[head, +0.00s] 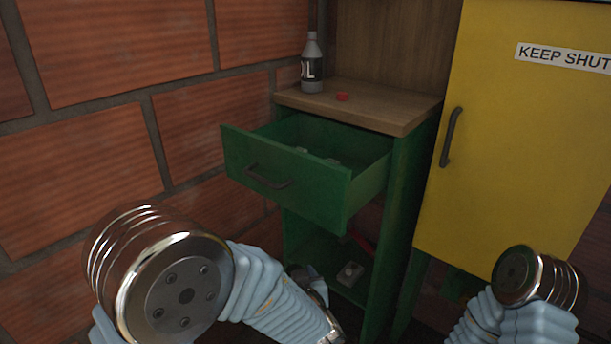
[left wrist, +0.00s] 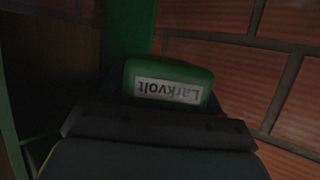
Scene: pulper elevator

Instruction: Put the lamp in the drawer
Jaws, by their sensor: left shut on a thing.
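The green drawer (head: 300,172) under the wooden top is pulled open, with a few small pale things inside, too dim to name. My left gripper (left wrist: 160,125) is shut on a green block-shaped thing labelled "Larkvolt", which I take to be the lamp (left wrist: 168,82); the label reads upside down. In the head view the left hand is mostly hidden behind my arm, low in front of the cabinet and below the drawer. The lamp cannot be made out there. My right arm shows at the lower right, but its gripper is out of view.
A bottle (head: 312,65) and a red cap (head: 342,97) are on the wooden top (head: 375,105). The open shelf below the drawer holds a small grey thing (head: 350,272) and a red one (head: 362,243). A yellow cabinet (head: 510,130) stands right; a brick wall (head: 90,150) is left.

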